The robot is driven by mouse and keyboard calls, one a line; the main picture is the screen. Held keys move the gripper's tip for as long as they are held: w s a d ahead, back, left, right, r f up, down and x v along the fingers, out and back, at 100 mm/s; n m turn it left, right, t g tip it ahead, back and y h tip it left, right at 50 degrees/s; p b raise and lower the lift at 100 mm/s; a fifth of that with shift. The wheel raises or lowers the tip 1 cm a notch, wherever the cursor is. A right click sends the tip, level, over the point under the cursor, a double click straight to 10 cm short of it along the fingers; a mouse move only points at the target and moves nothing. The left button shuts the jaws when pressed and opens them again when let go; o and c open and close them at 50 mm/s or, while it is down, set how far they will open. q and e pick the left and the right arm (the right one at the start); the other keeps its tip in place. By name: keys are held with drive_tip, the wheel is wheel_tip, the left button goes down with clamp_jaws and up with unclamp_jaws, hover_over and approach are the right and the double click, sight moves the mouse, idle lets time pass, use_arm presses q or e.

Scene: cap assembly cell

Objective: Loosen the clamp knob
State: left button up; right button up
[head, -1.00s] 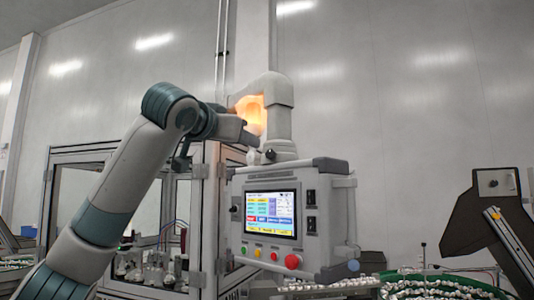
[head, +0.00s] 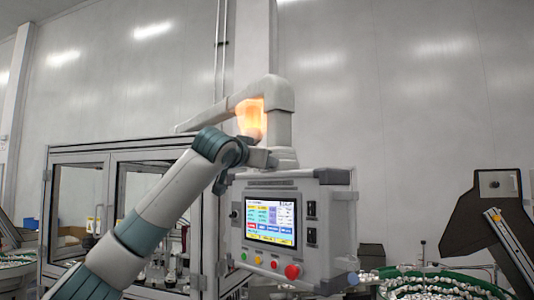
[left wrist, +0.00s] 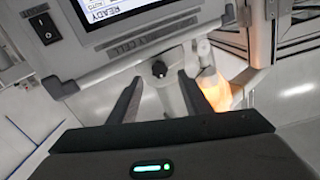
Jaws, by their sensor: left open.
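The clamp knob (left wrist: 159,69) is a small dark round knob below the panel's edge in the left wrist view, where the panel appears upside down. My left gripper (left wrist: 160,80) is open, with one finger on each side of the knob in that picture. The knob looks a little beyond the fingertips, and I see no contact. In the head view my left gripper (head: 267,158) is at the top of the control panel (head: 283,181), by the foot of the support arm. The knob is hard to make out there behind the gripper. My right gripper is in neither view.
The grey support arm (head: 280,93) rises above the panel, with an orange glow (head: 250,116) beside it. A glazed machine frame (head: 110,152) stands behind my left arm. A green-rimmed bowl of small parts (head: 440,285) and a dark hopper (head: 480,215) are at right.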

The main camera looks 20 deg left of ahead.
use_arm(q)
drive_tip(key=shift+w+d+p, duration=0.2)
drive_tip(key=shift+w+p, duration=0.65)
drive_tip(key=shift+w, duration=1.25)
drive_tip(key=c, duration=1)
